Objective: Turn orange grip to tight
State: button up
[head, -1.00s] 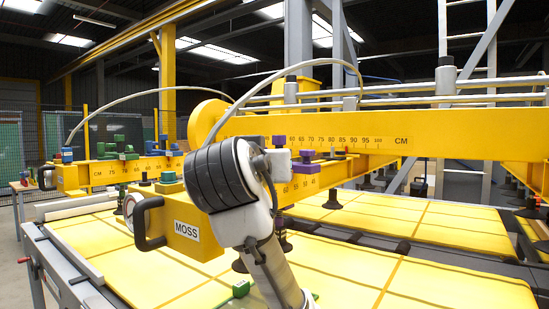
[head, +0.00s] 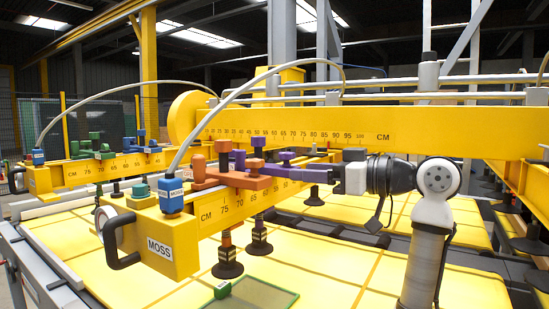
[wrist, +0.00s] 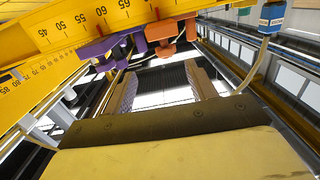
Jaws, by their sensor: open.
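The orange grip (head: 240,181) sits on the near yellow beam marked MOSS, with red-brown upright knobs and a long flat bar. It also shows at the top of the wrist view (wrist: 159,30). The purple grip (head: 286,157) sits just behind and to its right, and shows left of the orange one in the wrist view (wrist: 98,47). My gripper (head: 328,173) is to the right of both grips, pointing left at about beam height. In the wrist view its two fingers (wrist: 158,75) stand apart with nothing between them, clear of the orange grip. I cannot tell whether the grip is tight.
A blue hose fitting (head: 171,195) with a pale hose and a green knob (head: 140,190) are near the beam's left end, by a black handle (head: 122,250). A larger yellow beam (head: 345,127) runs behind. Suction cups (head: 228,268) hang above yellow panels.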

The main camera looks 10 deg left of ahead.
aim_at(255, 159)
jog(key=shift+n+g+y, duration=0.3)
jog(key=shift+y, duration=0.2)
jog(key=p+x, duration=0.1)
jog(key=x, duration=0.3)
jog(key=p+x, duration=0.2)
jog(key=x, duration=0.2)
jog(key=p+x, duration=0.1)
jog(key=x, duration=0.2)
jog(key=shift+a+r+p, duration=0.3)
jog(key=shift+a+r, duration=0.05)
jog(key=shift+a, duration=0.05)
jog(key=shift+w+a+f, duration=0.1)
jog(key=shift+w+a, duration=0.05)
jog(key=shift+a, duration=0.3)
jog(key=c, duration=1)
